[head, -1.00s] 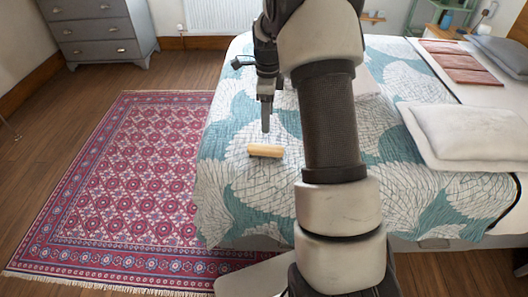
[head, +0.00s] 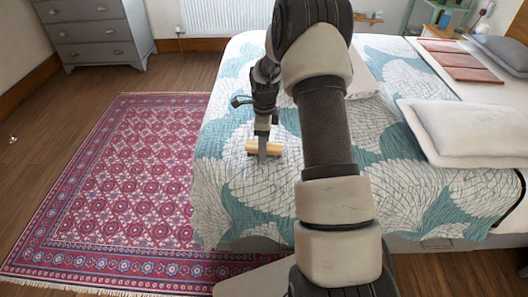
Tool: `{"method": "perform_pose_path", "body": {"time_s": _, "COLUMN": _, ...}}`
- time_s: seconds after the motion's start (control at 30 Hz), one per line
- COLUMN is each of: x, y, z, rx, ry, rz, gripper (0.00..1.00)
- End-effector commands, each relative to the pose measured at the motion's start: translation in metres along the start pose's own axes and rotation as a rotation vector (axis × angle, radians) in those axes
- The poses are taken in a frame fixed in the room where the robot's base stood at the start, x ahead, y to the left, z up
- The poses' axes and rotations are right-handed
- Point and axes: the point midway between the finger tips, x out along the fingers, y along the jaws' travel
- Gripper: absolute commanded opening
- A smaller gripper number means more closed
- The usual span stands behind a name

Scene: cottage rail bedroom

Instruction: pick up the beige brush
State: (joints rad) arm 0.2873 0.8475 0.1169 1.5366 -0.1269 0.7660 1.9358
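The beige brush (head: 274,148) is a small, light wooden block-like piece lying on the patterned bed cover (head: 240,205), near the bed's left edge in the head view. My gripper (head: 263,150) points down at the brush, and a finger crosses in front of its middle. The brush shows on both sides of that finger. The fingers line up with each other from this side, so I cannot tell whether they are open or touching the brush.
A red patterned rug (head: 130,185) covers the floor left of the bed. A grey dresser (head: 98,30) stands at the back left. A white pillow (head: 465,130) and brown folded cloths (head: 460,60) lie on the bed's right side. The cover around the brush is clear.

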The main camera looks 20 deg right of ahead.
Motion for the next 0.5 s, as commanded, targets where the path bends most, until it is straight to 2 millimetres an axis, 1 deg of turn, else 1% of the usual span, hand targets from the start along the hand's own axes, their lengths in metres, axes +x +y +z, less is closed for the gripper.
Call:
{"method": "perform_pose_path", "body": {"time_s": 0.03, "x": 0.0061, "y": 0.0003, "z": 0.0001, "rx": 0.000, "ry": -0.001, "rz": 0.001, "gripper": 0.58}}
{"method": "perform_pose_path", "body": {"time_s": 0.07, "x": 0.0072, "y": 0.0001, "z": 0.0003, "rx": 0.000, "ry": -0.001, "rz": 0.000, "gripper": 0.58}}
{"method": "perform_pose_path", "body": {"time_s": 0.27, "x": 0.0067, "y": -0.0002, "z": 0.0004, "rx": 0.001, "ry": -0.001, "rz": -0.002, "gripper": 0.58}}
{"method": "perform_pose_path", "body": {"time_s": 0.5, "x": 0.0067, "y": -0.0001, "z": 0.0004, "rx": 0.000, "ry": -0.001, "rz": -0.001, "gripper": 0.17}}
